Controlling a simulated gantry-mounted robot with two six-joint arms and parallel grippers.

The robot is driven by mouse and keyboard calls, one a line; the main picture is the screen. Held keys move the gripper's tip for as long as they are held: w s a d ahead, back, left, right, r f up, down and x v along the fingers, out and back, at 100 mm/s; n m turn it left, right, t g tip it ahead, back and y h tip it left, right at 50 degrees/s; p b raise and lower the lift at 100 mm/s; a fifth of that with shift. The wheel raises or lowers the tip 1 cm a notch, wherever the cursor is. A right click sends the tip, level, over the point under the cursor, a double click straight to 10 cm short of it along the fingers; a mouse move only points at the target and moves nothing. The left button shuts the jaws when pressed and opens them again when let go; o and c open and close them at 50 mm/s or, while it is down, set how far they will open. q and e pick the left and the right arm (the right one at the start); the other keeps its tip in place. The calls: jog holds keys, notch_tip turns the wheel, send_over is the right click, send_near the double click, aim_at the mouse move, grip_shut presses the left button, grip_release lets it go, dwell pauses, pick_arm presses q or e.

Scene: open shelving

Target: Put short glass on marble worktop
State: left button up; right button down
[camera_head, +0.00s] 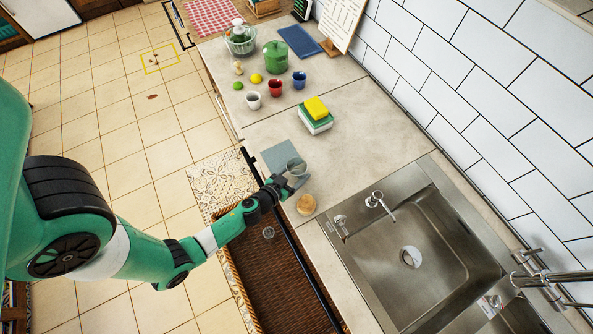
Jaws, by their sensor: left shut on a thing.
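My left gripper (285,185) reaches in from the left to the worktop's front edge. It is shut on a short clear glass (297,166), which is over a grey-blue square (276,155) on the pale stone worktop (365,115). I cannot tell whether the glass touches the surface. The gripper partly hides the glass's lower part. My right gripper is not in view.
A round tan item (306,204) lies close to the gripper. A steel sink (420,250) is at the right. Yellow and green sponges (316,114), cups and a green pot (275,56) stand farther back. The worktop's middle is clear.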

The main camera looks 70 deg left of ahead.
pick_arm(q)
jog(key=shift+r, duration=0.1)
jog(key=o, duration=1.5)
